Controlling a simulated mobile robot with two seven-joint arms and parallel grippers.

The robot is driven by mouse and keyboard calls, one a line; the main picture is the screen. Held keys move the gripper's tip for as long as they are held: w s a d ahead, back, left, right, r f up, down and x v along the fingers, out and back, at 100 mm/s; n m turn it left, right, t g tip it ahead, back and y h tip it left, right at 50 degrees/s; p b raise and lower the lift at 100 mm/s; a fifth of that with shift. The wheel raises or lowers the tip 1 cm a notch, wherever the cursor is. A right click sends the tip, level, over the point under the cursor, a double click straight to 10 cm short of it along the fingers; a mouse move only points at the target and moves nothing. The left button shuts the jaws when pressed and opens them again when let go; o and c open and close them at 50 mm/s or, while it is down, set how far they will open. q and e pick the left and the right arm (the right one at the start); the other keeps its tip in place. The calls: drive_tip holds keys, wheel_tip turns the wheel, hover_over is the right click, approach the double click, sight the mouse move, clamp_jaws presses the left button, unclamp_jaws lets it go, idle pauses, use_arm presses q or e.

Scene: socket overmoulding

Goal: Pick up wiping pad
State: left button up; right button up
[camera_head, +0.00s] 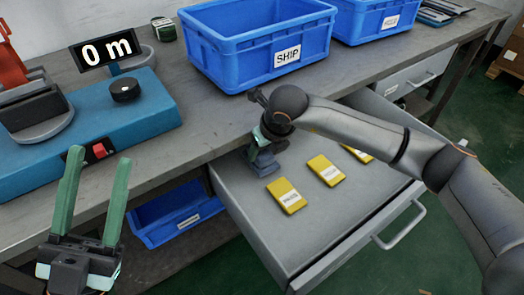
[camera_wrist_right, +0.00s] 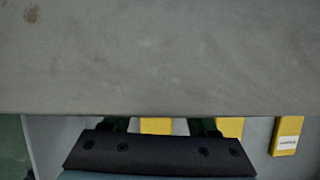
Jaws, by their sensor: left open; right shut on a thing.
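I cannot tell whether the pad touches the drawer floor. In the right wrist view my dark gripper body fills the bottom, with the fingers (camera_wrist_right: 160,126) partly hidden behind it; I cannot make out the pad there. My left gripper (camera_head: 93,205) is open and empty at the lower left, its green fingers pointing up.
The open drawer (camera_head: 265,225) holds three yellow labelled packs (camera_head: 287,195). The workbench (camera_head: 200,130) edge is just behind my right gripper. A blue SHIP bin (camera_head: 255,75), another blue bin (camera_head: 372,15) and a blue device with a display (camera_head: 105,48) stand on the bench.

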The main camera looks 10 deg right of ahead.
drive_tip(key=s+d, duration=0.1)
drive_tip(key=s, duration=0.3)
drive_tip(key=s+d+p, duration=0.1)
drive_tip(key=s, duration=0.3)
drive_tip(key=s+d, duration=0.2)
drive_tip(key=s, duration=0.2)
drive_tip(key=shift+d+r+p, duration=0.1)
drive_tip(key=shift+r+p, duration=0.15)
drive_tip(key=shift+p, duration=0.15)
wheel_tip(320, 180, up, 2)
drive_tip(key=shift+w+r+p, duration=0.1)
drive_tip(key=shift+r+p, duration=0.15)
drive_tip(key=shift+p, duration=0.1)
use_arm(q)
drive_tip(key=shift+w+a+f+n+g+y+p, duration=0.4)
drive_tip(key=shift+w+f+n+y, duration=0.75)
drive_tip(key=shift+f+y, duration=0.6)
drive_tip(key=shift+w+a+f+n+g+y+p, duration=0.15)
drive_tip(key=shift+w+f+n+g+y+p, duration=0.3)
drive_tip(key=shift+w+f+n+y, duration=1.2)
drive_tip(key=shift+w+a+f+n+g+y+p, duration=0.3)
drive_tip(key=shift+w+f+n+g+y, duration=0.65)
drive_tip(key=shift+f, duration=1.45)
use_arm(e)
wheel_tip(320, 180, up, 11)
drive_tip(key=shift+f, duration=0.2)
use_arm(q)
drive_tip(key=shift+s+m+t+y, duration=0.25)
drive_tip(key=shift+m+t, duration=0.1)
drive_tip(key=shift+t, duration=0.05)
